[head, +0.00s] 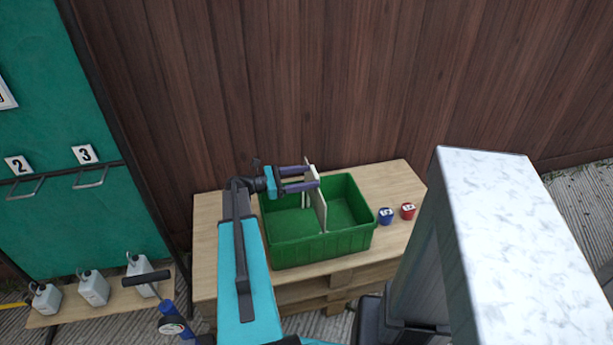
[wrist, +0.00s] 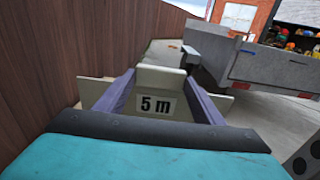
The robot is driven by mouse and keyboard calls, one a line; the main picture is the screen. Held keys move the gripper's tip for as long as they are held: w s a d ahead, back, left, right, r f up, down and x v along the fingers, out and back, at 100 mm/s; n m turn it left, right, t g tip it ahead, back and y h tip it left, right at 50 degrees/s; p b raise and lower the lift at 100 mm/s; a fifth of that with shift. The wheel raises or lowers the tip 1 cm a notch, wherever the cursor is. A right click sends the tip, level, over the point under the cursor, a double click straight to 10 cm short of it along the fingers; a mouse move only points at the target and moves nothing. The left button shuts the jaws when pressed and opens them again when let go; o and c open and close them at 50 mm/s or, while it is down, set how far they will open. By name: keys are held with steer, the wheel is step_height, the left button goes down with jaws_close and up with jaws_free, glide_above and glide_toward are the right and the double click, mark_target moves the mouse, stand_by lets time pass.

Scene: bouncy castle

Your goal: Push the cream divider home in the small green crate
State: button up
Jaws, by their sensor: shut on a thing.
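The small green crate (head: 310,250) stands on a wooden pallet-like table in the head view. The cream divider (head: 320,212) stands upright across its middle, with its upper part above the rim. It also shows in the wrist view (wrist: 158,78), with a "5 m" label between my fingers. My gripper (head: 314,177) reaches in from the left above the crate and is shut on the upper part of the divider. Its purple fingers also show in the wrist view (wrist: 155,103). The divider's lower edge is hidden, so I cannot tell how deep it sits.
A blue can (head: 386,216) and a red can (head: 408,211) stand on the table (head: 228,245), right of the crate. A brown plank wall (head: 350,80) rises close behind. Several pale jugs (head: 93,288) stand on a low board at the left.

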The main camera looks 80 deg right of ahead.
mark_target(313, 200)
steer(key=shift+f+b, duration=1.75)
steer(key=shift+f, duration=4.25)
steer(key=o, duration=1.2)
steer(key=shift+o, duration=0.2)
steer(key=shift+f, duration=0.1)
